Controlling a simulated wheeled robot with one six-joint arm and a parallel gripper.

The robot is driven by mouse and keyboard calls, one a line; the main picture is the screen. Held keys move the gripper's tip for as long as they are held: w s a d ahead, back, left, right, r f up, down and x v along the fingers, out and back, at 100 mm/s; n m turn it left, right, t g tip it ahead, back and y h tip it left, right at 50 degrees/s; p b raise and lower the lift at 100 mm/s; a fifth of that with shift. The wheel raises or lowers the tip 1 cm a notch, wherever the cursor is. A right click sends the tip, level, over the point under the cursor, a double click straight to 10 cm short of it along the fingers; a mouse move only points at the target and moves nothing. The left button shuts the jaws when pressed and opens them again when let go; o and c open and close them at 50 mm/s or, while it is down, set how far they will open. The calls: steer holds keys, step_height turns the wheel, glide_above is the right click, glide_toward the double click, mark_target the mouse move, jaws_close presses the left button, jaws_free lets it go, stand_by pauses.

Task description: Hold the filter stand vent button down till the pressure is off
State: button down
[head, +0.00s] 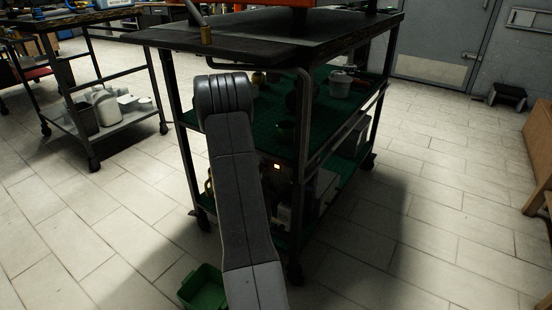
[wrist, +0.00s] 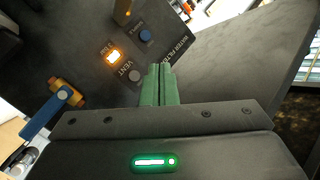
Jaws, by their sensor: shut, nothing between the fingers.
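In the wrist view a dark panel lettered WATER FILTER (wrist: 175,45) fills the upper middle. A small grey round button (wrist: 135,75) sits beside the word VENT (wrist: 126,70). An orange lamp (wrist: 113,57) beside it is lit. A blue round button (wrist: 145,36) is farther up the panel. My gripper (wrist: 160,68) has its green fingers shut and empty. The fingertips are just right of the grey button in the picture, seemingly apart from it; their height over the panel is unclear. In the head view my gripper is hidden.
A brass valve with a blue handle (wrist: 42,118) is at the left of the wrist view, and a brass fitting (wrist: 122,10) at the top. In the head view a dark wheeled cart (head: 340,140) stands ahead, with a green bin (head: 202,287) on the floor.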

steer(key=w+d, duration=0.4)
steer(key=w, duration=0.2)
steer(key=shift+d, duration=0.25)
steer(key=shift+w, duration=0.1)
stand_by(1.8)
steer(key=shift+w+d, duration=0.25)
steer(key=shift+w+d, duration=0.25)
steer(key=shift+w, duration=0.15)
stand_by(0.7)
steer(key=shift+s, duration=0.1)
stand_by(1.5)
steer(key=shift+s+a, duration=0.5)
steer(key=shift+s, duration=0.15)
steer(key=shift+s+a, duration=0.75)
steer(key=shift+s, duration=0.25)
steer(key=shift+s+a, duration=0.75)
steer(key=shift+s, duration=0.25)
steer(key=shift+w+d, duration=0.1)
